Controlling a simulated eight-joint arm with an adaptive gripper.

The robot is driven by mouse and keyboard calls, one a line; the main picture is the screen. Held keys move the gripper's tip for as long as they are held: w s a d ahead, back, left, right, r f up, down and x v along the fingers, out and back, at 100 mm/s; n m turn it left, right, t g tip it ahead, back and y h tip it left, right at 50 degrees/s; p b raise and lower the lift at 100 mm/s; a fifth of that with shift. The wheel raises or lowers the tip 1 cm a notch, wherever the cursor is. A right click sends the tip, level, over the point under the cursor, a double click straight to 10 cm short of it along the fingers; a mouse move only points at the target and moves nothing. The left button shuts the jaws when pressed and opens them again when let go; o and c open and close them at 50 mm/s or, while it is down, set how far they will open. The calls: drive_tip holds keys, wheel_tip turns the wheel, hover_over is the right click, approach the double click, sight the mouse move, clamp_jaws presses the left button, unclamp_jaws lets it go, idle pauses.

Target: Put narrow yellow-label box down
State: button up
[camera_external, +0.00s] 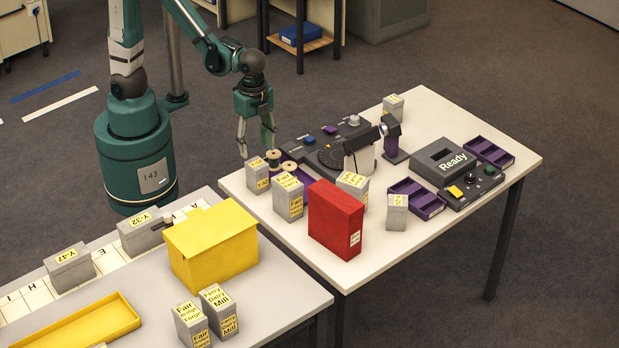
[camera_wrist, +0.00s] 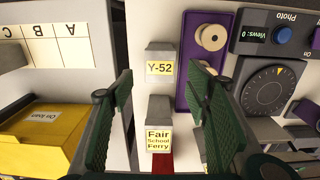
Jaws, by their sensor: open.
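A narrow grey box with a yellow label (camera_external: 257,176) stands upright on the right-hand table, near its back left edge. In the wrist view the label of this box (camera_wrist: 160,68) reads Y-52. My gripper (camera_external: 257,140) is open and empty, with its fingers pointing down above and behind the box in the outside view. In the wrist view the two green fingers of my gripper (camera_wrist: 162,72) frame the Y-52 box, with a gap on each side. I cannot tell the exact height of the fingertips over it.
A wider grey box (camera_external: 288,197) labelled Fair School Ferry stands close by. A purple tray with spools (camera_wrist: 208,60) and a dial device (camera_wrist: 268,90) lie to the right in the wrist view. A red box (camera_external: 336,220) and a yellow bin (camera_external: 212,245) stand nearer the camera.

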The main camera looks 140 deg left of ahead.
drive_tip(key=shift+r+p, duration=0.35)
drive_tip(key=shift+r, duration=1.8)
drive_tip(key=s+d+r+t, duration=0.2)
drive_tip(key=d+r, duration=0.5)
drive_tip(key=d, duration=0.4)
drive_tip(key=s+d+r+t, duration=0.1)
drive_tip(key=d+r+t, duration=0.4)
drive_tip(key=d, duration=0.6)
wheel_tip(320, 180, up, 2)
drive_tip(key=shift+s+r, duration=0.2)
drive_tip(key=shift+s, duration=0.15)
